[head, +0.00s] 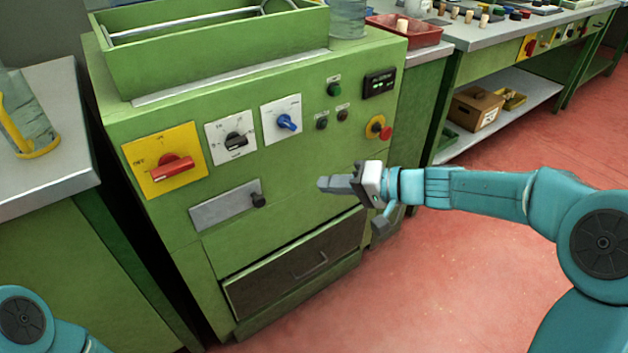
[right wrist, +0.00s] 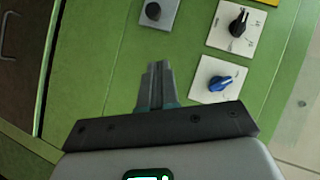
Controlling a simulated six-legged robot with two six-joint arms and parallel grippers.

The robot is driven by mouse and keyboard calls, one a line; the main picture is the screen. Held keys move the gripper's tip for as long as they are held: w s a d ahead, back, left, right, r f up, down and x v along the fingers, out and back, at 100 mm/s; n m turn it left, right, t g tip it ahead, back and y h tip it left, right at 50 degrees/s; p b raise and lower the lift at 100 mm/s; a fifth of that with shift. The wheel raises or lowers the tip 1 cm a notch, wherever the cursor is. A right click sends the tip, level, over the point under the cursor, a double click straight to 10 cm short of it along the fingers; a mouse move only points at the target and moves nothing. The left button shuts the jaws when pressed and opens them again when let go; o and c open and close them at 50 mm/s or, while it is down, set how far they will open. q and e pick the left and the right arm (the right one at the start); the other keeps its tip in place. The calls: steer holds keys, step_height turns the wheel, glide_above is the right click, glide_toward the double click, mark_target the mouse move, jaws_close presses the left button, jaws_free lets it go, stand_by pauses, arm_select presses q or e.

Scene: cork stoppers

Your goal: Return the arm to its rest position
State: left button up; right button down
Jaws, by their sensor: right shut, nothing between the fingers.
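My right gripper (head: 335,184) is stretched out from the right in front of the green machine cabinet (head: 330,215). Its fingers are shut with nothing between them. In the right wrist view the shut fingers (right wrist: 157,85) point at the green panel, between the blue knob (right wrist: 219,83) and the small dark knob (right wrist: 153,11) on a grey plate. I cannot tell the exact gap to the panel. Of my left arm only a teal joint shows at the bottom left of the head view; its gripper is out of view.
The cabinet carries a red switch (head: 172,168), a black knob (head: 236,141), buttons and a drawer (head: 295,264). A grey-topped bench (head: 45,165) stands left. A long bench with a red tray (head: 420,36) and a cardboard box (head: 475,108) stands back right. Red floor (head: 420,290) is clear.

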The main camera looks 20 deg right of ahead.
steer(key=s+a+f+m+g+h, duration=0.1)
steer(key=s+f+g+h, duration=0.2)
steer(key=f, duration=0.8)
steer(key=s+f+g+h, duration=0.25)
steer(key=s+f, duration=0.35)
steer(key=f, duration=0.5)
steer(key=s+a+f+n+g+h, duration=0.2)
steer(key=s+a+f+g, duration=0.1)
steer(key=s+f, duration=1.25)
step_height(320, 180, up, 30)
steer(key=s+a+p, duration=0.1)
steer(key=s+p, duration=0.1)
steer(key=p, duration=2.7)
steer(key=shift+a+f+n, duration=0.2)
steer(key=shift+a+n, duration=0.1)
steer(key=shift+a, duration=0.1)
